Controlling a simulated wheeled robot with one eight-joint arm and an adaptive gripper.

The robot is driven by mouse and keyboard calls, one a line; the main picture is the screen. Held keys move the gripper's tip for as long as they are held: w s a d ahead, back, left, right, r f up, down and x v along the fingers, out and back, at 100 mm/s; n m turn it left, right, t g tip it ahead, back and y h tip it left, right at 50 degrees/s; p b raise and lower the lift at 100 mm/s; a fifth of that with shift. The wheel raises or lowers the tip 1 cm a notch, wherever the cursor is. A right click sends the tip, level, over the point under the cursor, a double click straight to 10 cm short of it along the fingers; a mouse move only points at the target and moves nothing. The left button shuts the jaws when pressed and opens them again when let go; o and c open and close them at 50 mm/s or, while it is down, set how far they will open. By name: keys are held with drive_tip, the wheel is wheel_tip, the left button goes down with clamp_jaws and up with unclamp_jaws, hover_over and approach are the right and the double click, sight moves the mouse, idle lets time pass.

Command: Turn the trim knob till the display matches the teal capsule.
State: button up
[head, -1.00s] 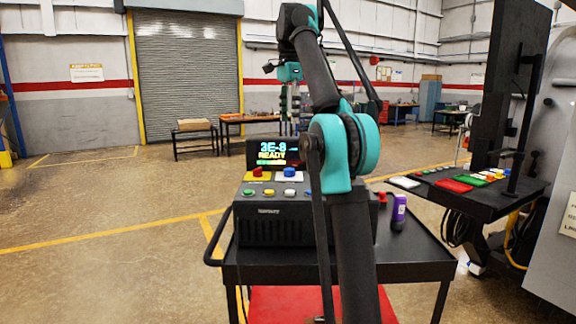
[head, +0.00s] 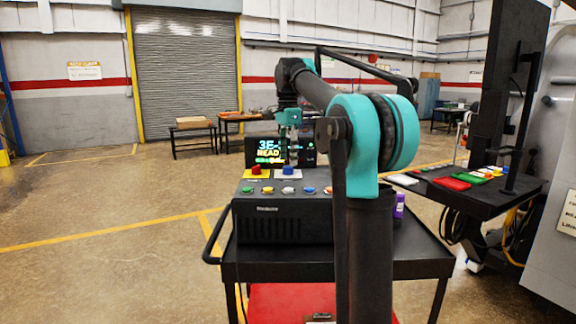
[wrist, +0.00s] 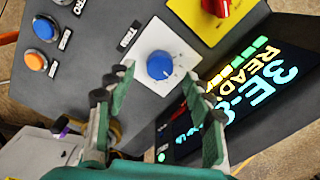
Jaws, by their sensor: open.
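The trim knob (wrist: 160,65) is round and blue with a pointer mark, on a white plate beside a label that looks like "TRIM". It also shows in the head view (head: 288,171) on the console top. My gripper (wrist: 162,80) is open, its two green fingers on either side of the knob in the wrist view; I cannot tell whether they touch it. In the head view my gripper (head: 293,150) hangs above the knob and partly covers the display. I cannot make out a teal capsule.
A red knob (wrist: 217,5) on a yellow plate is beside the trim knob. A row of coloured buttons (head: 288,190) lines the console's front. A purple bottle (head: 399,206) stands right of the console on the black cart (head: 425,262), partly behind my arm.

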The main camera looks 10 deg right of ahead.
sight(288, 167)
drive_tip(key=shift+f, duration=1.55)
drive_tip(key=c, duration=1.2)
